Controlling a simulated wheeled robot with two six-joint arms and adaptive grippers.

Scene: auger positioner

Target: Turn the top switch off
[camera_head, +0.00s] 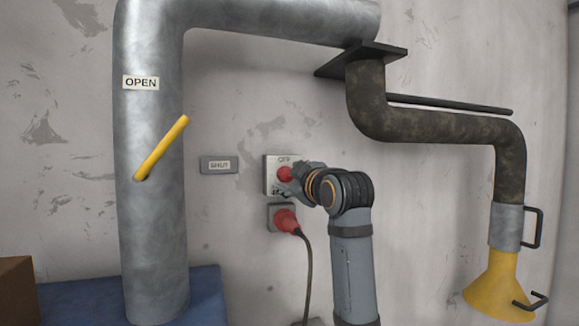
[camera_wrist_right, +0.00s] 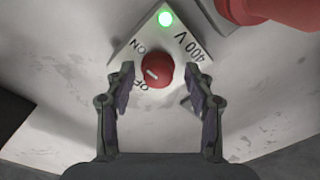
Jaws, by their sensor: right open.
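The switch is a red round knob (camera_head: 284,174) on a pale square plate (camera_head: 269,187) on the wall, with "OFF" lettered above it. In the right wrist view the knob (camera_wrist_right: 157,71) has a white mark that points toward the lower left, near the partly hidden "OFF" lettering. A green light (camera_wrist_right: 165,18) is lit on the plate, beside "400 V". My right gripper (camera_wrist_right: 163,83) is open, with one finger on each side of the knob and gaps showing. In the head view the right gripper (camera_head: 298,178) is at the plate, partly hidden by its wrist. My left gripper is not in view.
A red plug (camera_head: 286,220) with a dark cable sits in a socket just below the switch. A large grey pipe (camera_head: 155,250) with a yellow lever (camera_head: 161,148) stands at left. A dark pipe (camera_head: 437,125) with a yellow nozzle (camera_head: 492,288) is at right.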

